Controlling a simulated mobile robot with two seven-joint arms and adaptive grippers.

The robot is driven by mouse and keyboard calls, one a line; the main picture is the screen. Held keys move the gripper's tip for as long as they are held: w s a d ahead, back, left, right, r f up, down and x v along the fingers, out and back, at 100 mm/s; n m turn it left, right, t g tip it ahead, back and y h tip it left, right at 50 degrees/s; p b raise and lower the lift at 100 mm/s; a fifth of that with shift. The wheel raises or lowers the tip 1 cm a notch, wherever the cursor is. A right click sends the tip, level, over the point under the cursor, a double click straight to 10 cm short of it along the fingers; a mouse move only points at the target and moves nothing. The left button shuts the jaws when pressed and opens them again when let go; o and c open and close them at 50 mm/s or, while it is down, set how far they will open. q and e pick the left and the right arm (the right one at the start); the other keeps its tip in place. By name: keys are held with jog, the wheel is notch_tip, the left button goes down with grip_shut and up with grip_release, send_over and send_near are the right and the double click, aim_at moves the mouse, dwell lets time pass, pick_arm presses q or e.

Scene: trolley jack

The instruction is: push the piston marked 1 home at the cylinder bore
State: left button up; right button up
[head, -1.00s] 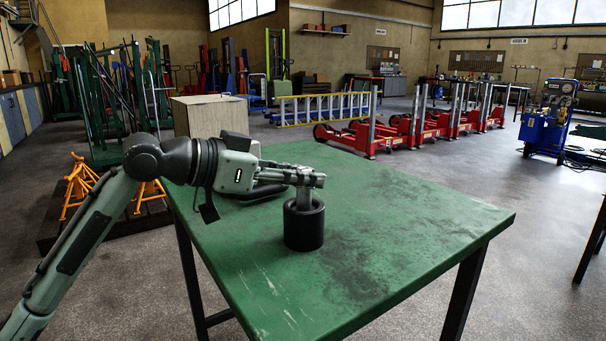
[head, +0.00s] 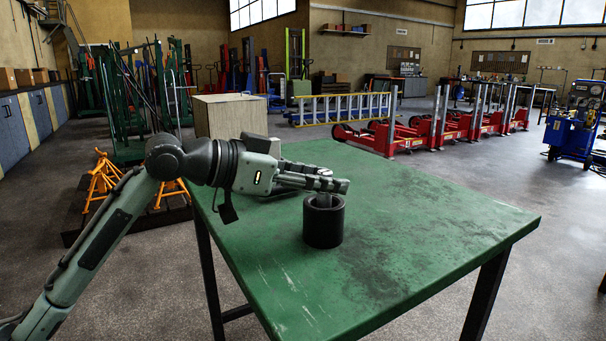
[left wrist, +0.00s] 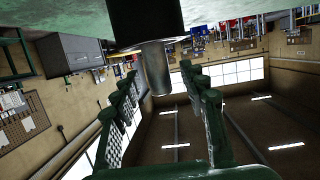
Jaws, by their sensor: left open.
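A black cylinder (head: 323,226) stands upright on the green table (head: 420,225). A grey piston (head: 323,201) shows at its bore, just under my fingers. In the left wrist view, which is upside down, the piston (left wrist: 156,70) sticks out of the cylinder (left wrist: 146,20). No mark 1 can be read on it. My left gripper (head: 335,184) lies level over the cylinder's top. It is open, with its fingers (left wrist: 160,78) on either side of the piston's exposed end; I cannot tell whether they touch it. My right gripper is not in view.
The table top around the cylinder is clear. A pale box (head: 230,116) stands behind the table, and orange stands (head: 102,180) are at the left. Red jacks (head: 440,132) line the floor beyond, with a blue machine (head: 572,130) at the right.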

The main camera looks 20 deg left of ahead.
pick_arm(q)
jog(key=v, duration=1.1)
jog(key=shift+s+r, duration=0.2)
jog(key=shift+s, duration=0.1)
jog(key=shift+a, duration=0.15)
